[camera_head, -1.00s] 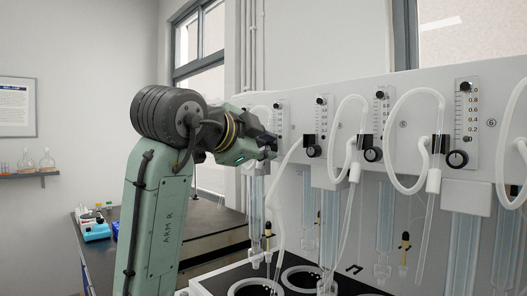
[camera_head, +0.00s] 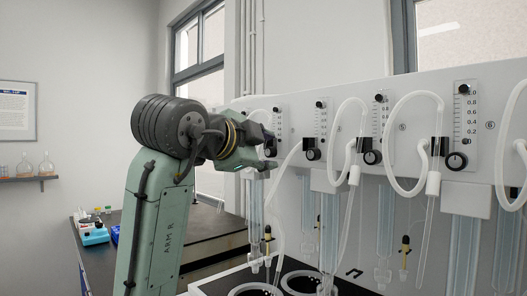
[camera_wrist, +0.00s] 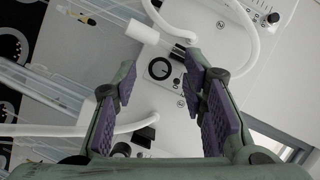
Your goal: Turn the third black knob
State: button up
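Black knobs with white marks run in a row along the white distiller panel (camera_head: 420,95). The head view shows the near knob (camera_head: 457,161), the middle knob (camera_head: 373,157) and a further knob (camera_head: 313,154). Another black knob (camera_head: 270,150) is partly hidden at my gripper (camera_head: 268,143). In the wrist view a round black-and-white knob (camera_wrist: 160,68) appears between the two purple-padded fingers of my open gripper (camera_wrist: 162,76). The fingers do not visibly touch it. Which knob counts as third I cannot tell.
White looped hoses (camera_head: 414,95) and glass tubes (camera_head: 385,225) hang in front of the panel. In the wrist view a hose (camera_wrist: 60,130) runs near the left finger, and another black knob (camera_wrist: 273,17) is at top right. A dark bench (camera_head: 205,225) stands behind my arm.

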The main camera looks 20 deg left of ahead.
jog(key=v, duration=1.2)
